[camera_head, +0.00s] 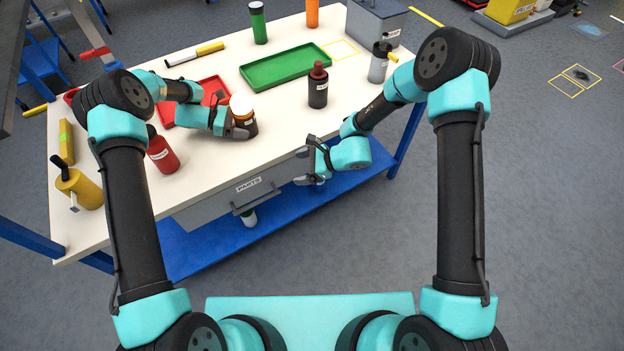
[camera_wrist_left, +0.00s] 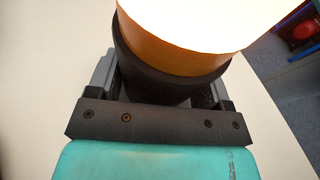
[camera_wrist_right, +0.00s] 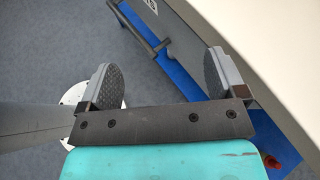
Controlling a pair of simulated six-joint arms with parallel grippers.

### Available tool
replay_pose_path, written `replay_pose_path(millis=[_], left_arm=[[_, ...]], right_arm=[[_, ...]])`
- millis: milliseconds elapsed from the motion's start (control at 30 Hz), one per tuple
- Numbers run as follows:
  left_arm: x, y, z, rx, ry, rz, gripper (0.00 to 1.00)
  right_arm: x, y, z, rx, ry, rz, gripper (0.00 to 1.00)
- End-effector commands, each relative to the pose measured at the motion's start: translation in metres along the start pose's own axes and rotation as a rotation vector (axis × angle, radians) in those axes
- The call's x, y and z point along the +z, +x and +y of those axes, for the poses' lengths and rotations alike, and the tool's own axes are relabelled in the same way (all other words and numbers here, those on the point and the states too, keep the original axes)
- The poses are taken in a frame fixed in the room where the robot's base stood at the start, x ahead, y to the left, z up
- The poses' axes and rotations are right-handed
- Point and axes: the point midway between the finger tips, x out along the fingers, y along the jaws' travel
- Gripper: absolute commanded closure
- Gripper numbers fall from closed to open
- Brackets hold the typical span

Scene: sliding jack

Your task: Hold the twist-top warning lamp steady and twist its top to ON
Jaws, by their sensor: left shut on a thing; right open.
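The twist-top warning lamp (camera_head: 244,117) stands upright on the white table, with a white top, an orange band and a dark body. It also fills the upper part of the left wrist view, where its orange band (camera_wrist_left: 175,50) sits above the black body. My left gripper (camera_head: 238,131) is shut on the lamp's dark lower body. The gripped sides are partly hidden by the lamp. My right gripper (camera_head: 304,166) is open and empty, off the table's front edge, to the right of the lamp and apart from it. Its spread fingers (camera_wrist_right: 165,82) show nothing between them.
On the table (camera_head: 220,165) stand a dark bottle (camera_head: 318,88), a red bottle (camera_head: 162,154), a green tray (camera_head: 286,67), a red tray (camera_head: 190,103) and a grey dispenser (camera_head: 379,65). A PARTS drawer (camera_head: 240,196) with a handle hangs under the front edge. Tabletop between lamp and dark bottle is clear.

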Motion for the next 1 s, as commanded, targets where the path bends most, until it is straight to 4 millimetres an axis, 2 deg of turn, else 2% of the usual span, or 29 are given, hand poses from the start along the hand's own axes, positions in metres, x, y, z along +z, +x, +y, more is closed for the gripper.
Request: replay_pose_path(millis=[333, 833, 867, 1000], left_arm=[[0.0, 0.0, 0.0, 0.0, 0.0, 0.0, 0.46], [0.0, 0.0, 0.0, 0.0, 0.0, 0.0, 0.46], [0.0, 0.0, 0.0, 0.0, 0.0, 0.0, 0.25], [0.0, 0.0, 0.0, 0.0, 0.0, 0.0, 0.12]], right_arm=[[-0.03, -0.016, 0.029, 0.077, -0.07, 0.106, 0.1], [-0.034, -0.018, 0.033, 0.089, -0.083, 0.122, 0.1], [-0.034, -0.018, 0.033, 0.089, -0.083, 0.122, 0.1], [-0.034, -0.018, 0.033, 0.089, -0.083, 0.121, 0.1]])
